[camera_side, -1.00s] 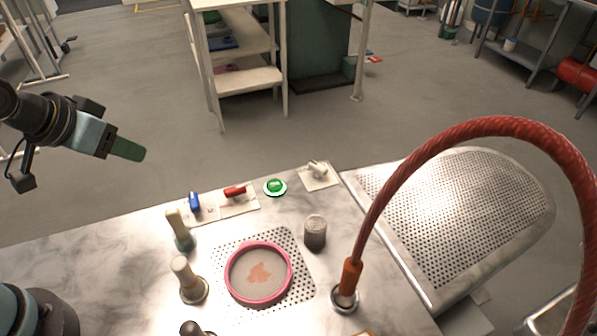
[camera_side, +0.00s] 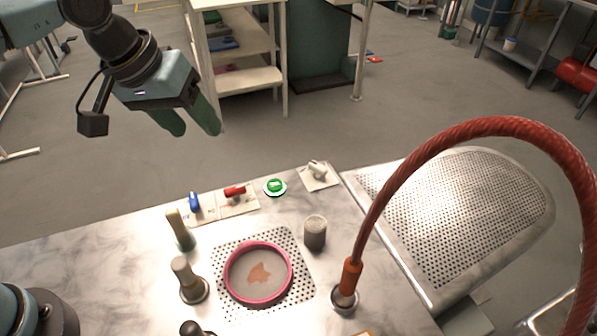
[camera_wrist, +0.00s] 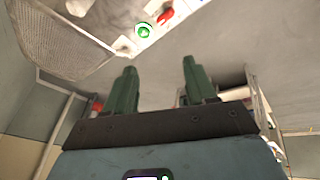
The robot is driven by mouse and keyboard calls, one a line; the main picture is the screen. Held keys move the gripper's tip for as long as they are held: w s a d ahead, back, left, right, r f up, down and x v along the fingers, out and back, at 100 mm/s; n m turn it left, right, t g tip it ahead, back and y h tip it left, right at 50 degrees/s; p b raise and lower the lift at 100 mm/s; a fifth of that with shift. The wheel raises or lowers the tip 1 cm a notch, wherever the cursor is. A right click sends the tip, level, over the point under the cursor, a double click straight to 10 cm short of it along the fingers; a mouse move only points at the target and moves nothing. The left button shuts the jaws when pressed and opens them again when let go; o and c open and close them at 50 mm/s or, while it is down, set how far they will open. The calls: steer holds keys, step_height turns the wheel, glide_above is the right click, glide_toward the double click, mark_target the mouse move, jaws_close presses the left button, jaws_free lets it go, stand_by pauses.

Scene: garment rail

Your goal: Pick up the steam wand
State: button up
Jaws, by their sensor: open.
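No part is clearly marked as the steam wand. A thick red hose (camera_side: 440,140) arches over the right side and ends in an orange-brown fitting (camera_side: 351,277), which stands upright in a metal socket (camera_side: 344,299) on the marble worktop; I cannot tell whether this is the wand. My gripper (camera_side: 195,128) is open and empty, high above the worktop's back left, well apart from the hose fitting. Its two green fingers also show spread in the wrist view (camera_wrist: 159,68), with nothing between them.
On the worktop (camera_side: 110,265) stand a pink-rimmed round dish (camera_side: 258,273), a grey cylinder (camera_side: 315,233) and several pale-topped knobs (camera_side: 187,280). Blue (camera_side: 194,201) and red (camera_side: 234,191) levers and a green button (camera_side: 275,187) line the back. A perforated board (camera_side: 465,220) is at right.

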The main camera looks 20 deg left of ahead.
steer(key=d+r+n+g, duration=0.1)
steer(key=d+n+g, duration=0.15)
steer(key=d, duration=1.25)
steer(key=n+g+y, duration=0.1)
steer(key=n+g, duration=0.1)
glide_above(351, 275)
steer(key=w, duration=0.2)
step_height(351, 275, down, 2)
steer(key=shift+s+a+f+m, duration=0.1)
steer(key=shift+f+m, duration=0.05)
steer(key=shift+m, duration=0.1)
steer(key=shift+s+d+f+y, duration=0.15)
steer(key=shift+d+y, duration=0.1)
steer(key=shift+y, duration=0.05)
step_height(351, 275, down, 6)
steer(key=shift+f, duration=0.1)
steer(key=shift+s+a+f, duration=0.1)
steer(key=shift+a+f, duration=0.05)
steer(key=shift+f, duration=1.3)
steer(key=shift+a+f, duration=0.1)
steer(key=shift+f, duration=1.35)
jaws_close()
